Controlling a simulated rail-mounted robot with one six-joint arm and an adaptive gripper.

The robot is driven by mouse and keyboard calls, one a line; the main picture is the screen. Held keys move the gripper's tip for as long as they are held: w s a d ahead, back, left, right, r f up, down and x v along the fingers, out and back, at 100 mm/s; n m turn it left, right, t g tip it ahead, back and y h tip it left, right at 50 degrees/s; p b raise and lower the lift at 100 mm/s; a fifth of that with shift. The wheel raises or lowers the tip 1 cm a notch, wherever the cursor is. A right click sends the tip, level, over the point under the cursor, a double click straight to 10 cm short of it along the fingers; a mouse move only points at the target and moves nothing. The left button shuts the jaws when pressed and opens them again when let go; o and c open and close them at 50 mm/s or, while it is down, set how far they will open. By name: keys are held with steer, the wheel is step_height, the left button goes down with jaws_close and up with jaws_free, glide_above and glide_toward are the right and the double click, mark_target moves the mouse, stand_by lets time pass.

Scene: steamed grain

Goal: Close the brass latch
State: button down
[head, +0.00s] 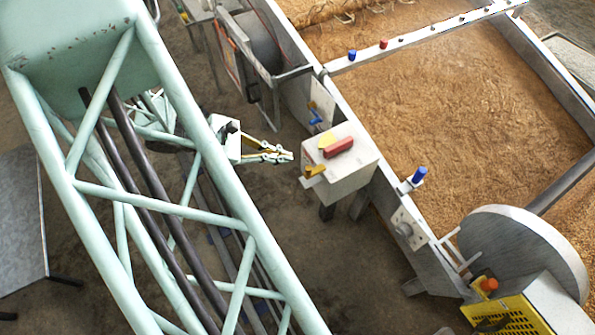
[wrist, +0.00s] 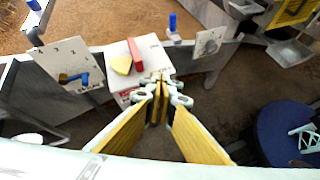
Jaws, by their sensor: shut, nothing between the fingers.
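A pale box (head: 345,180) stands beside the grain bed's wall. A brass latch piece (head: 315,171) sticks out from its side facing me; whether it is open or closed is hard to tell. My gripper (head: 290,156) is shut and empty, with its tips just left of the box and slightly above the latch. No contact is clear. In the wrist view the shut fingers (wrist: 158,80) point at the box (wrist: 152,53) and hide much of its near face, including the latch.
A red block (head: 338,147) and a yellow wedge (head: 326,139) sit on the box's top. Left of it, a wall panel (wrist: 60,65) carries a brass piece with a blue handle (wrist: 80,77). A blue knob (head: 419,174) and a large disc (head: 523,258) lie to the right. Open floor surrounds my gripper.

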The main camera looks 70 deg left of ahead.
steer(key=s+f+n+t+y, duration=0.1)
steer(key=s+f+n, duration=0.2)
steer(key=s, duration=0.5)
steer(key=shift+s+f, duration=0.4)
steer(key=shift+f, duration=0.3)
steer(key=shift+d, duration=0.1)
steer(key=shift+w, duration=0.1)
steer(key=b, duration=0.3)
glide_toward(305, 172)
steer(key=f+x, duration=0.1)
steer(key=x, duration=0.3)
steer(key=shift+w+d+r, duration=0.15)
steer(key=shift+w+d, duration=0.05)
steer(key=shift+w, duration=0.75)
steer(key=shift+n, duration=0.3)
